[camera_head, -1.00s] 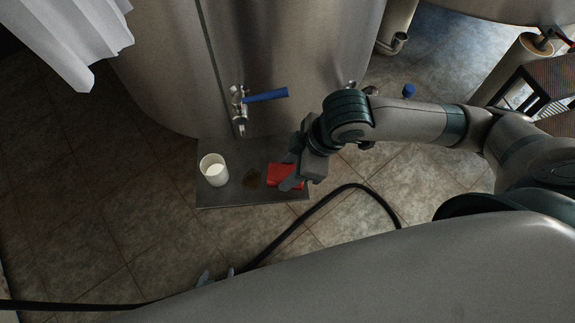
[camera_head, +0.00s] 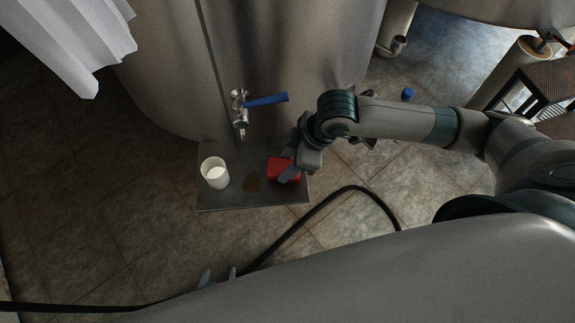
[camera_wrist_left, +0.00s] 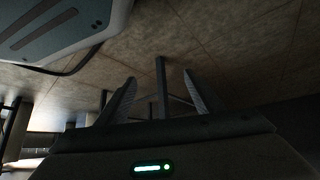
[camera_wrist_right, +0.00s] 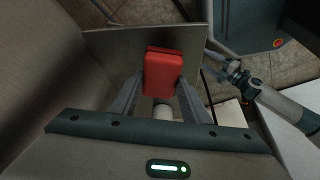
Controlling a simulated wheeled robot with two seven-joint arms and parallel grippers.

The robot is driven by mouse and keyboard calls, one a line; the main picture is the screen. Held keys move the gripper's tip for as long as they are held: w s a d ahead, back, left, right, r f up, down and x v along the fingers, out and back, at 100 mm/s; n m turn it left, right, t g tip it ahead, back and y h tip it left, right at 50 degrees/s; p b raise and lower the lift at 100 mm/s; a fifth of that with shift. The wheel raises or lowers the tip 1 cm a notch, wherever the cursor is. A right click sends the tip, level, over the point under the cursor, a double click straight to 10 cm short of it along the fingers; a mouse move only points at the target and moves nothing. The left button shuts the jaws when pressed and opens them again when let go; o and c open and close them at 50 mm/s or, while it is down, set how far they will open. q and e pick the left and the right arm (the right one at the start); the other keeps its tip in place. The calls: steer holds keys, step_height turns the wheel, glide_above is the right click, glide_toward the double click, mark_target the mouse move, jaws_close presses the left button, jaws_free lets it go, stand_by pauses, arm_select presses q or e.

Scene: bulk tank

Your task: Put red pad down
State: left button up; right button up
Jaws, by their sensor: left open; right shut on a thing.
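The red pad (camera_head: 284,169) is at the right part of a grey metal shelf (camera_head: 222,201) below the tank's tap. My right gripper (camera_head: 289,174) is shut on the pad. In the right wrist view the red pad (camera_wrist_right: 163,75) sits between the fingers, with the shelf (camera_wrist_right: 108,48) behind it. I cannot tell whether the pad touches the shelf. My left gripper (camera_head: 217,277) is open and empty near the bottom of the head view, its fingertips just showing. The left wrist view shows its fingers (camera_wrist_left: 160,97) apart.
A white cup (camera_head: 214,173) with white contents stands at the shelf's left. A brown stain (camera_head: 252,181) lies between cup and pad. A tap with a blue handle (camera_head: 266,100) juts from the steel tank (camera_head: 290,45). A black hose (camera_head: 310,216) crosses the floor.

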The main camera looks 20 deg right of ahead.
step_height(320, 180, down, 2)
steer(key=shift+f, duration=0.1)
steer(key=shift+w+f, duration=0.2)
steer(key=shift+f, duration=0.1)
steer(key=shift+f, duration=0.1)
steer(key=o, duration=0.9)
steer(key=shift+o, duration=0.2)
steer(key=v, duration=1.2)
